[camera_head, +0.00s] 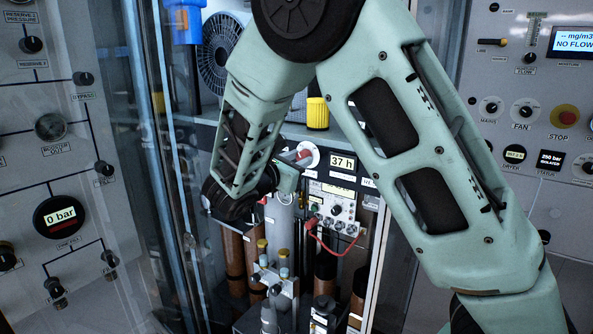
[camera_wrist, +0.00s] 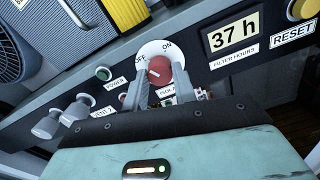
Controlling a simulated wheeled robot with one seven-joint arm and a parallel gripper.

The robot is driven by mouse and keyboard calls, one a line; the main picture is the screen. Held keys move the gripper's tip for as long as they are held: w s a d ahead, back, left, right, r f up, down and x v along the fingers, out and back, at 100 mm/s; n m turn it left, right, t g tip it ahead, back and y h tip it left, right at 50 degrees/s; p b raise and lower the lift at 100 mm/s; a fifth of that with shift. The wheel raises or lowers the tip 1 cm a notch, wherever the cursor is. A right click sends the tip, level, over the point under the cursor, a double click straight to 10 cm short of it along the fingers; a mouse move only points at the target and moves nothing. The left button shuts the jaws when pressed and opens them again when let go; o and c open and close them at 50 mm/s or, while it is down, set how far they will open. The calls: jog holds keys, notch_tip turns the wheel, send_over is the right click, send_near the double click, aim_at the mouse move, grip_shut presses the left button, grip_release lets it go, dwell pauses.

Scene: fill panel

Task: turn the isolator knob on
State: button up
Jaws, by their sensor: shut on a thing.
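The isolator knob (camera_wrist: 159,73) is a red round knob on a white disc (camera_wrist: 154,49) marked OFF at upper left and ON at upper right. A small pale mark on the knob lies on its left side, nearer OFF. My gripper (camera_wrist: 160,78) is shut on the knob, one finger at each side. In the head view the red knob (camera_head: 304,154) shows at the tip of my gripper (camera_head: 297,162), left of the 37 h display. My wrist hides part of the panel below it.
The filter hours display (camera_wrist: 235,33) and a reset button (camera_wrist: 304,8) are to the right. A green power button (camera_wrist: 103,73) and vent knobs (camera_wrist: 77,110) are to the left. A red cable (camera_head: 330,247) hangs below. Glass (camera_head: 160,150) stands left of my arm.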

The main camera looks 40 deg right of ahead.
jog(key=m+b, duration=1.5)
jog(key=b, duration=0.9)
jog(key=shift+f, duration=0.1)
jog(key=shift+b, duration=0.3)
jog(key=o, duration=1)
jog(key=b+v, duration=0.1)
jog(key=v, duration=1.6)
jog(key=shift+s+a+r+b, duration=0.2)
jog(key=shift+a+b, duration=0.1)
